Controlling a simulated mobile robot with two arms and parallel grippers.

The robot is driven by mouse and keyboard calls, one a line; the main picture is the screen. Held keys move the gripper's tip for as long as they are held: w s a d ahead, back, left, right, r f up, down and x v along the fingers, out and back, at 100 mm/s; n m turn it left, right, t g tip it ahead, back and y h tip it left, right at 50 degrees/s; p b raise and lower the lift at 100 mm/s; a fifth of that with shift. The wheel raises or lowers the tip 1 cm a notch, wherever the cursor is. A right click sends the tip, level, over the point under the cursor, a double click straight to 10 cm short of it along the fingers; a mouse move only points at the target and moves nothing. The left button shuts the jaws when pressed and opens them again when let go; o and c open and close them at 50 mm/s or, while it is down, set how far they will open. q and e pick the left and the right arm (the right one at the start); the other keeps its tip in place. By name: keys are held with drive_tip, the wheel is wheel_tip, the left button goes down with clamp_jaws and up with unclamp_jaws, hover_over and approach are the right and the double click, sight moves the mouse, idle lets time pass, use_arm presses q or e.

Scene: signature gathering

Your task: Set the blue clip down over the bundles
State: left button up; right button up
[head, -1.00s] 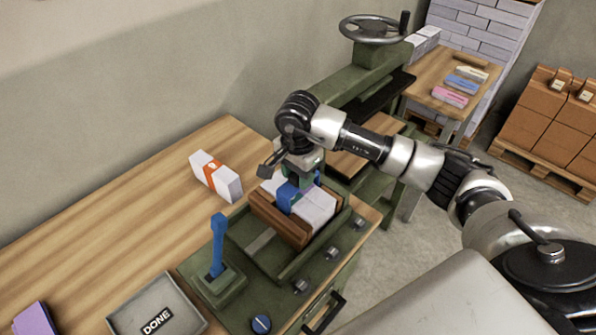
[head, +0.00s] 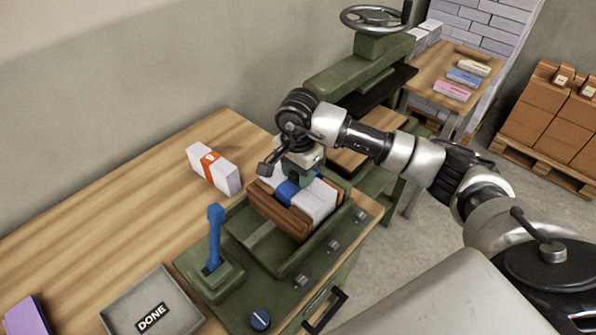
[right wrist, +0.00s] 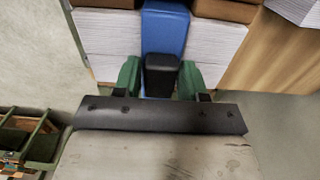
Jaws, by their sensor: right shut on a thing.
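The blue clip (head: 288,191) is down over the white paper bundles (head: 316,200), about level with their tops. The bundles sit between brown boards (head: 276,210) in the green press bed. My right gripper (head: 299,174) is right above the clip and shut on it. In the right wrist view, the blue clip (right wrist: 165,32) runs between white paper stacks (right wrist: 108,40), and the green fingertips of my right gripper (right wrist: 162,78) stand on both sides of its near end. The clip's underside is hidden. My left gripper is not in view.
A blue lever (head: 214,235) stands on the green machine at front left. A grey DONE tray (head: 185,318) is beside it. A white bundle with an orange band (head: 213,168) lies on the wooden table (head: 110,195). Much of the table's left side is clear.

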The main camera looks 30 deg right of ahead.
drive_tip(key=shift+f, duration=0.2)
drive_tip(key=o, duration=1)
drive_tip(key=shift+r, duration=0.1)
wheel_tip(320, 180, up, 9)
drive_tip(key=b, duration=0.3)
drive_tip(key=shift+r, duration=0.85)
